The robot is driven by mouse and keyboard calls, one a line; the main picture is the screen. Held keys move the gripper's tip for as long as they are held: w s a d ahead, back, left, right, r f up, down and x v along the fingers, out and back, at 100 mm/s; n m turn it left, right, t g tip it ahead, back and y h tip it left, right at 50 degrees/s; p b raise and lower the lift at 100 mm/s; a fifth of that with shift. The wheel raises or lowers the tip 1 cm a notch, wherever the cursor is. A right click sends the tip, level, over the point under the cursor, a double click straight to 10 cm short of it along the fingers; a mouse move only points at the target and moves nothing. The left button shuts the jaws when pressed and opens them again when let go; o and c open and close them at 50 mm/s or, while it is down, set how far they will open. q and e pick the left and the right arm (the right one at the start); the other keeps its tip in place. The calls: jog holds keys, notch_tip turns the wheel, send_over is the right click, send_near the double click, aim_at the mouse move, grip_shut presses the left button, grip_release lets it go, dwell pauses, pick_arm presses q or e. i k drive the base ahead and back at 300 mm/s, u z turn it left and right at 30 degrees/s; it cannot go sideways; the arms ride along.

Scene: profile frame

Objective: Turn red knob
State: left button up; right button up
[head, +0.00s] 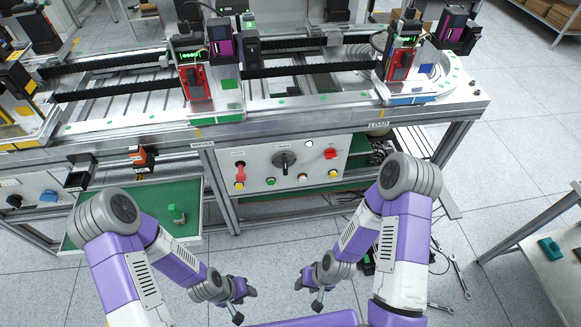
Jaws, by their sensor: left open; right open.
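A light grey control panel (262,183) is on the front of the metal workbench. At its upper right is a red knob (330,153). At its left is another red handle-like part (240,172), pointing up and down. A large black rotary knob (284,160) sits between them. I cannot tell which red part the task names. My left gripper (244,304) is open and empty, low in front of the panel. My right gripper (308,294) is open and empty, below and left of the upper-right red knob. Both grippers are apart from the panel.
Yellow buttons (333,173) and small red and white buttons line the panel's lower part. A green-floored tray (155,200) is to the left, partly behind my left arm. Rails and machine modules (195,80) stand on the bench. Wrenches (458,275) lie on the floor at right.

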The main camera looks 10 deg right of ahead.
aim_at(330, 154)
jog(key=z, duration=0.25)
jog(key=k, duration=0.65)
jog(key=z, duration=0.6)
jog(key=k, duration=0.5)
jog(key=u, duration=0.9)
jog(key=i, duration=1.65)
jog(key=z, duration=0.7)
